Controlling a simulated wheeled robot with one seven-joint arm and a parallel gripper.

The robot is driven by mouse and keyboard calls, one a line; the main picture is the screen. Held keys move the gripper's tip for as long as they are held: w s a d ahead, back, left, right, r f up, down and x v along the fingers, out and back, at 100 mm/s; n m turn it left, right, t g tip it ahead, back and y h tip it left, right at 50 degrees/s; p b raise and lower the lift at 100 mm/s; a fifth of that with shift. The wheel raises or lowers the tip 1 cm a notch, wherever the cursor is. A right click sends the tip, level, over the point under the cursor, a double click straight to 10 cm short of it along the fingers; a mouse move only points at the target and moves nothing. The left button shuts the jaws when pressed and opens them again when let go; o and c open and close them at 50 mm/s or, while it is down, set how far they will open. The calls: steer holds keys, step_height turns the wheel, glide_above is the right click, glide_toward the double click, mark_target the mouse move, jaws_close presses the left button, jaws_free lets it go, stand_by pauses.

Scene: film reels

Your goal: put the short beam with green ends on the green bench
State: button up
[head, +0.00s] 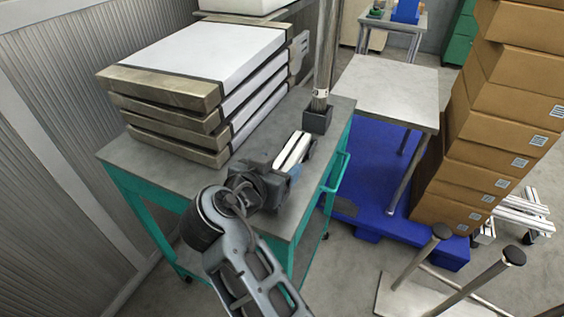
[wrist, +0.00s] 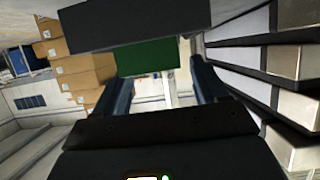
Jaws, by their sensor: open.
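My gripper (head: 287,170) is low over the grey top of the green-framed bench (head: 190,162), at the near end of a short white-topped beam (head: 294,148) with dark stripes. In the wrist view a green end block (wrist: 147,58) shows just ahead of and partly between my open fingers (wrist: 165,86). A dark block (wrist: 138,22) shows beside it. No green end can be made out on the beam in the head view, where my gripper hides its near end. The fingers hold nothing visible.
A stack of long white panels (head: 200,62) with tan ends fills the bench's left side. A metal post (head: 325,50) stands in a dark socket behind the beam. A blue platform (head: 350,185), a pale table (head: 390,88) and stacked cartons (head: 520,75) stand to the right.

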mark_target(286, 159)
steer(key=v, duration=0.4)
steer(key=shift+s+f+b, duration=0.1)
steer(key=shift+s+b, duration=0.1)
steer(key=shift+b, duration=0.2)
steer(key=b, duration=0.3)
steer(key=shift+a+f, duration=0.15)
steer(key=shift+f, duration=0.05)
steer(key=shift+r+b, duration=0.1)
steer(key=shift+b, duration=0.8)
steer(key=shift+w+r, duration=0.1)
steer(key=shift+w, duration=0.25)
steer(key=shift+d+p+x, duration=0.2)
steer(key=shift+p+x, duration=0.35)
steer(key=shift+x, duration=3)
steer(key=shift+r, duration=0.1)
steer(key=shift+c, duration=0.4)
jaws_close()
